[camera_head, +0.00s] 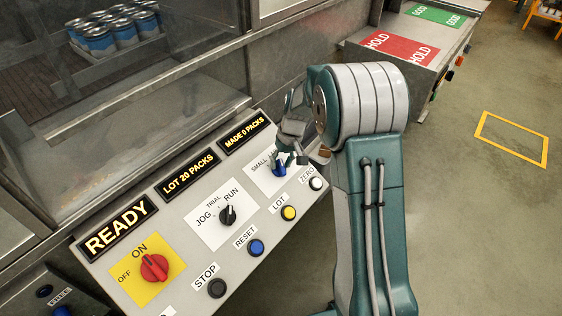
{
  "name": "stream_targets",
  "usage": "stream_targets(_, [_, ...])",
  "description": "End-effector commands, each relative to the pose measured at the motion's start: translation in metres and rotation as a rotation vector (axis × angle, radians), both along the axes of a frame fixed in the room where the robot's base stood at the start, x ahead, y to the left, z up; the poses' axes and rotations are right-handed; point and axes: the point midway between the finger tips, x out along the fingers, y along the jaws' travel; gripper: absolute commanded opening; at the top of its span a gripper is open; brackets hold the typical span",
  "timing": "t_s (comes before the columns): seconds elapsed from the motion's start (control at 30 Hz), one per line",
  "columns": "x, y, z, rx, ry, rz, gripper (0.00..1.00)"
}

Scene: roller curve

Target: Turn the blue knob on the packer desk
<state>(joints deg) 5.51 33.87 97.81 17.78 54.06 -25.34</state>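The packer desk (155,220) is a sloped grey panel with knobs, buttons and lit displays. The blue knob (279,170) sits at its upper right on a white plate marked "SMALL" and a second word partly hidden by my gripper. My gripper (290,157) points down at the knob, its fingertips right at or just above it. Its fingers are small and partly hidden by my arm, so I cannot tell whether they touch the knob or how far apart they are.
A black selector (227,215) marked JOG, TRIAL, RUN and a red ON/OFF knob (154,267) lie to the left. STOP, RESET, LOT and ZERO buttons line the front edge. A clear guard (130,110) stands behind. Open floor (480,220) is at right.

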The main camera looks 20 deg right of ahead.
Motion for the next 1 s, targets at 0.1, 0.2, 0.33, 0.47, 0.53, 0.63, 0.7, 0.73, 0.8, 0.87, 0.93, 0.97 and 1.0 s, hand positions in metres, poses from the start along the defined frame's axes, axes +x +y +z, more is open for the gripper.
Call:
stream_targets(0.1, [0.001,0.0,0.001,0.0,-0.005,0.0,0.57])
stream_targets(0.2, [0.002,0.0,0.004,0.0,-0.007,-0.001,0.57])
stream_targets(0.33, [0.003,-0.004,0.017,0.0,-0.01,-0.002,0.57])
stream_targets(0.47, [0.005,-0.01,0.043,0.0,-0.011,-0.001,0.57])
stream_targets(0.53, [0.005,-0.015,0.057,-0.001,-0.011,-0.001,0.57])
stream_targets(0.63, [0.006,-0.02,0.077,-0.001,-0.008,-0.001,0.57])
stream_targets(0.7, [0.007,-0.023,0.09,-0.001,-0.007,-0.001,0.57])
stream_targets(0.73, [0.007,-0.024,0.094,-0.001,-0.007,-0.001,0.57])
stream_targets(0.8, [0.008,-0.027,0.104,0.0,-0.006,-0.002,0.57])
stream_targets(0.87, [0.007,-0.028,0.109,-0.001,-0.003,-0.001,0.57])
stream_targets(0.93, [0.007,-0.029,0.113,-0.001,-0.003,-0.001,0.57])
stream_targets(0.97, [0.008,-0.03,0.114,-0.001,-0.003,-0.001,0.57])
stream_targets(1.0, [0.008,-0.03,0.115,-0.001,-0.002,-0.001,0.57])
